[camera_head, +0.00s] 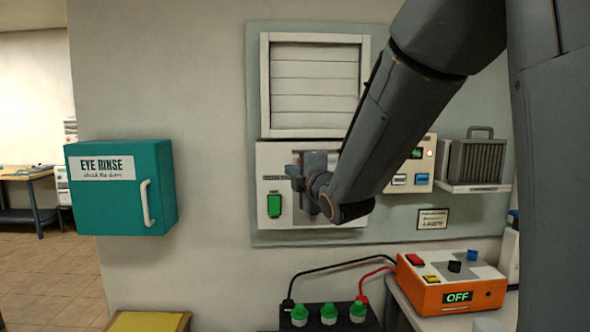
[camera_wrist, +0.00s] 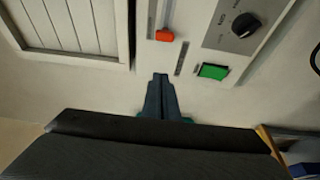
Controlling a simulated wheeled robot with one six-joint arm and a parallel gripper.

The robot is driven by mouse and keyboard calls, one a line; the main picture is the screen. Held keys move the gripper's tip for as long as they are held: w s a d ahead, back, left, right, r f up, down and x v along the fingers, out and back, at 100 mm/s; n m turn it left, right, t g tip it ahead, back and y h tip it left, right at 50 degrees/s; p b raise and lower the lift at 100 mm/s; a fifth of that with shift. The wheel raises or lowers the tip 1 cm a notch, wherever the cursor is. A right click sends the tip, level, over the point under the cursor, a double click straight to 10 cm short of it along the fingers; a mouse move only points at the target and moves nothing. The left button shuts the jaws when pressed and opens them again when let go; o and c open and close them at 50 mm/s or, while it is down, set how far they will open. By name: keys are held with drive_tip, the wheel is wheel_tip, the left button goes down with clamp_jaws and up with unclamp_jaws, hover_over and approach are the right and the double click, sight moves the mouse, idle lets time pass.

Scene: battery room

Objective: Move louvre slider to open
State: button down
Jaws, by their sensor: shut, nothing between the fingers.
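The louvre slider shows in the wrist view as an orange knob (camera_wrist: 165,35) on the white control panel (camera_wrist: 194,22). In the head view my gripper and arm hide it. The slatted louvre (camera_head: 315,82) is above the panel, its slats lying flat and close together; it also shows at the left of the wrist view (camera_wrist: 70,22). My gripper (camera_head: 297,172) is in front of the panel's upper part. In the wrist view its fingertips (camera_wrist: 161,78) are together and empty, short of the orange knob in the picture and apart from it.
A green switch (camera_wrist: 213,71) and a black rotary knob (camera_wrist: 246,24) are on the same panel. A teal eye rinse cabinet (camera_head: 120,210) hangs at left. An orange box reading OFF (camera_head: 448,285) and a battery with green caps (camera_head: 328,314) are below right.

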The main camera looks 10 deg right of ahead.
drive_tip(key=w+d+p, duration=0.2)
drive_tip(key=w+p, duration=0.3)
drive_tip(key=w, duration=0.2)
drive_tip(key=shift+d+p, duration=0.3)
drive_tip(key=shift+d, duration=0.1)
drive_tip(key=shift+w, duration=0.1)
